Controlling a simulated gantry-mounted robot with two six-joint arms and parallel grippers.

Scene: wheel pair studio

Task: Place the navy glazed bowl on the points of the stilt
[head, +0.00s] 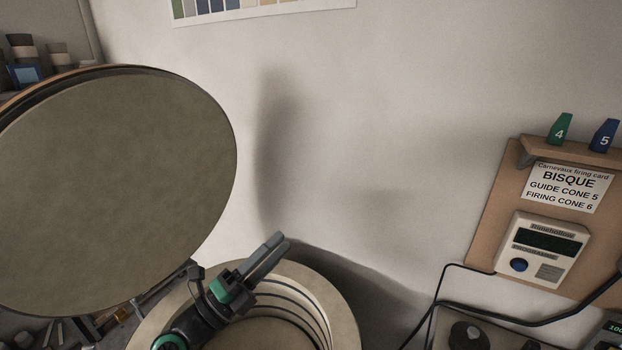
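My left gripper (278,243) is in the head view, over the open top of the round kiln (346,326). Its two grey fingers lie close together in this view, pointing up and to the right. From this angle I cannot tell whether they are open or shut. I see nothing between them. The navy glazed bowl and the stilt are not seen. The kiln floor is cut off by the bottom edge of the picture and partly hidden by my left arm. My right gripper is not in view.
The big round kiln lid (120,190) stands raised at the left. A controller box (544,249), a firing card (567,187), and green (560,129) and blue (604,136) cones are on a board at the right. A black cable (500,315) runs below. Jars (22,48) stand at upper left.

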